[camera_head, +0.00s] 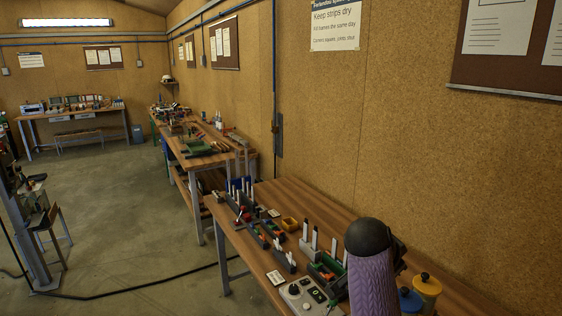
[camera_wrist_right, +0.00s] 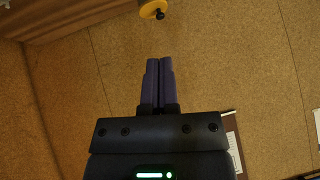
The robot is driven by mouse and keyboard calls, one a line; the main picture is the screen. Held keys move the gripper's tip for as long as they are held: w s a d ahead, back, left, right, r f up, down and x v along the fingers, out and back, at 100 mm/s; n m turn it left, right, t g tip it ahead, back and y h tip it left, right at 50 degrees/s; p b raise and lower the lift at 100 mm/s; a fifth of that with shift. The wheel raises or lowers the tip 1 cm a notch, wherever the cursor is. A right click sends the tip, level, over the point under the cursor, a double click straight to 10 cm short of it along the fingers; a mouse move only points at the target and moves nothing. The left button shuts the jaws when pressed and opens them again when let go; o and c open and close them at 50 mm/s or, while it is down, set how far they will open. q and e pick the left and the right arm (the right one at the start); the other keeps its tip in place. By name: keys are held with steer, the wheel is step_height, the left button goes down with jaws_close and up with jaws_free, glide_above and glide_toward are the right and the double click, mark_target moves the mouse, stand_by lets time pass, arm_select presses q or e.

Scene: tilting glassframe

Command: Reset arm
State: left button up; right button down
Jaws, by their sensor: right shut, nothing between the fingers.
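In the right wrist view my right gripper (camera_wrist_right: 159,62) is shut, its two purple fingers side by side with nothing between them. The brown particle-board wall (camera_wrist_right: 230,75) fills most of that view behind the fingers. A purple arm link of mine with a black rounded end stands over the near end of the workbench in the head view, hiding part of the bench. My right gripper does not show in the head view. My left gripper shows in neither view.
The wooden workbench (camera_head: 240,243) carries a white control box (camera_head: 303,296), white upright pieces, small bins, a blue jar (camera_head: 409,301) and a yellow jar (camera_head: 427,286). A yellow object (camera_wrist_right: 153,8) tops the wrist view. Open concrete floor (camera_head: 110,220) lies left of the bench, crossed by a black cable.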

steer(key=s+a+f+n+y+b, duration=0.1)
steer(key=s+f+n+b, duration=0.2)
steer(key=f, duration=1)
steer(key=a+f+n+y+b, duration=0.1)
steer(key=f+n+b, duration=0.35)
steer(key=f, duration=0.85)
steer(key=s+a+f+n+g+y+b, duration=0.1)
steer(key=s+f+b, duration=0.4)
steer(key=f, duration=0.6)
steer(key=s+a+f+n+g+y+b, duration=0.15)
steer(key=s+f+b, duration=0.35)
steer(key=f, duration=0.6)
arm_select(q)
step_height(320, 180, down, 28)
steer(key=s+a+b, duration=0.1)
steer(key=b, duration=0.9)
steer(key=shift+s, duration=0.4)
arm_select(e)
steer(key=s+f+n+g, duration=0.1)
steer(key=s+f, duration=0.7)
steer(key=s, duration=0.3)
steer(key=s+d+f+n+y, duration=0.1)
steer(key=s+f+n, duration=0.1)
steer(key=s+f, duration=0.6)
steer(key=s+d+f+n+g, duration=0.1)
steer(key=s+f+n, duration=0.1)
steer(key=s+f, duration=0.6)
steer(key=s, duration=0.7)
steer(key=shift+s+g, duration=0.25)
steer(key=shift+g, duration=0.1)
